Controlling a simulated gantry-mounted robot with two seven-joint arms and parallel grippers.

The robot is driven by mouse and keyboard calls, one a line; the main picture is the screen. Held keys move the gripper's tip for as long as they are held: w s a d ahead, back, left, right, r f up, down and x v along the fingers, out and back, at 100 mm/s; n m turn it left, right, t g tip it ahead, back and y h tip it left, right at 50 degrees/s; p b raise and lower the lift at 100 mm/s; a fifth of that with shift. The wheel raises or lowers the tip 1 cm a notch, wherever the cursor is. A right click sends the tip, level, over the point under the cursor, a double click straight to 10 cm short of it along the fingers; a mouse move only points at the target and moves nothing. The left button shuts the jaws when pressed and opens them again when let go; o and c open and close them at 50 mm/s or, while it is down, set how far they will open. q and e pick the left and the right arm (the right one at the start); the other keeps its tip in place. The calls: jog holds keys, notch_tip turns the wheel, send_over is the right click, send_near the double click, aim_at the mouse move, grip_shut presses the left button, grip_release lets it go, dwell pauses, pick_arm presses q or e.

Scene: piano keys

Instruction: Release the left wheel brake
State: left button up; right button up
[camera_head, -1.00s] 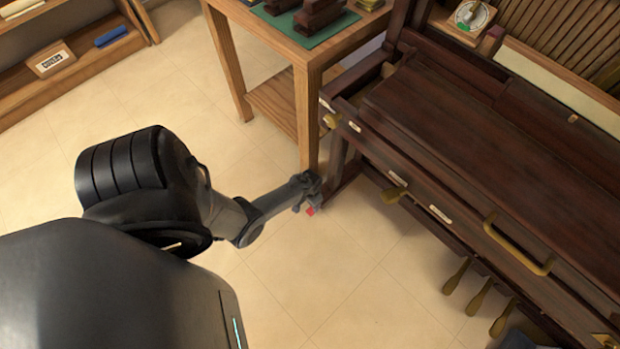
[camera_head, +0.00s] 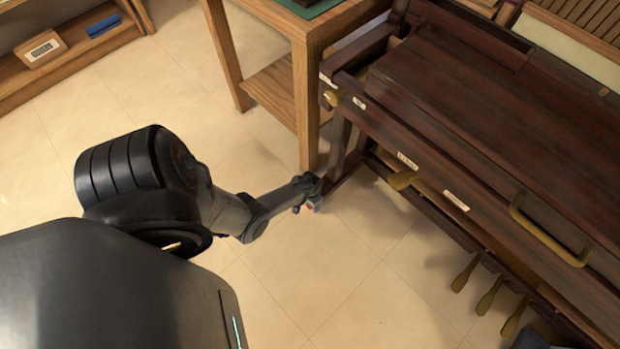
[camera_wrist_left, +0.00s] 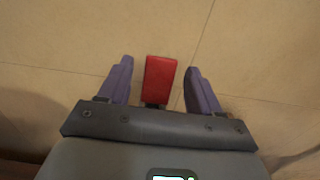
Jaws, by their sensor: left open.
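A red brake lever (camera_wrist_left: 160,80) shows in the left wrist view, between the two purple fingers of my left gripper (camera_wrist_left: 158,68). The fingers are apart, with a gap on each side of the red piece. In the head view, my left gripper (camera_head: 312,204) is low beside the piano's (camera_head: 500,130) front left leg, and only a trace of red shows there. The wheel and the rest of the brake are hidden. I cannot tell whether the brake is on or released.
A wooden side table (camera_head: 308,95) stands just beyond the left gripper, close to the piano's left end. Brass pedals (camera_head: 488,295) and a brass handle (camera_head: 545,232) are on the piano's front. A low shelf (camera_head: 75,55) stands at upper left. Tiled floor (camera_head: 350,280) is clear in front.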

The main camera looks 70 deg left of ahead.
pick_arm(q)
jog(key=c, duration=1)
jog(key=shift+w+r+g, duration=0.1)
jog(key=shift+r+g, duration=0.05)
jog(key=shift+g, duration=0.25)
jog(key=shift+c, duration=0.2)
jog(key=shift+w+a+r+g+h+b, duration=0.2)
jog(key=shift+g+h+b, duration=0.2)
jog(key=shift+g+h, duration=0.15)
jog(key=shift+r+g, duration=0.15)
jog(key=shift+g, duration=0.2)
jog(key=o, duration=1)
jog(key=shift+s, duration=0.1)
jog(key=shift+o, duration=0.2)
jog(key=shift+r, duration=0.15)
